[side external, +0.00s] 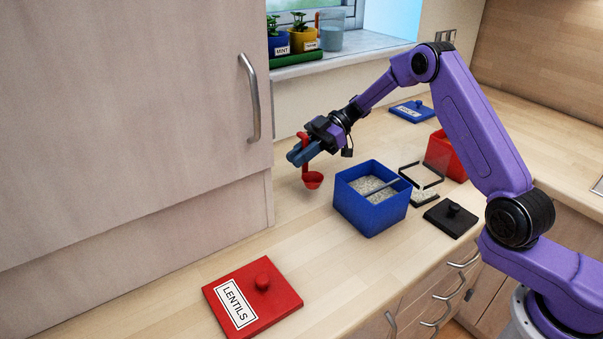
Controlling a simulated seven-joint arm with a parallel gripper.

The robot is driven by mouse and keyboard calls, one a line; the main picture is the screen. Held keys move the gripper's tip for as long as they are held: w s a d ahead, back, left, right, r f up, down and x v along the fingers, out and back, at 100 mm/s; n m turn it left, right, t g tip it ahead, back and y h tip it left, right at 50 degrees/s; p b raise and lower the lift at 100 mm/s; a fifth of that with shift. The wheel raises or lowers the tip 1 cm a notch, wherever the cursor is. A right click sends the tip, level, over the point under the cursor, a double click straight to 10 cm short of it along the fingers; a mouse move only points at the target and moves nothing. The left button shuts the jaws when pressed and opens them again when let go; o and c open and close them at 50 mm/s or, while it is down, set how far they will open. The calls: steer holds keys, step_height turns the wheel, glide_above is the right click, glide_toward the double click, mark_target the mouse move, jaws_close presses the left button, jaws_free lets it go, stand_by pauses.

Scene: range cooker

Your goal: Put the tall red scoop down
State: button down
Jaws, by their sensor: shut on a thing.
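The tall red scoop (312,180) hangs from my gripper (302,152), its bowl down and its handle upright between the fingers. My gripper is shut on the scoop's handle near the top. The scoop is to the left of the blue bin, near the cabinet's right edge. Its bowl looks a little above the counter, but I cannot tell the exact gap.
An open blue bin (372,213) with pale grains stands right of the scoop. A red LENTILS lid (285,299) lies in front. A tall cabinet (130,120) stands left.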

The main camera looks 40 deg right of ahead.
mark_target(308, 164)
steer(key=shift+f, duration=2.15)
steer(key=c, duration=1.1)
jaws_free()
steer(key=shift+f, duration=0.15)
steer(key=shift+d+r, duration=0.3)
steer(key=v, duration=1.1)
steer(key=shift+d, duration=0.15)
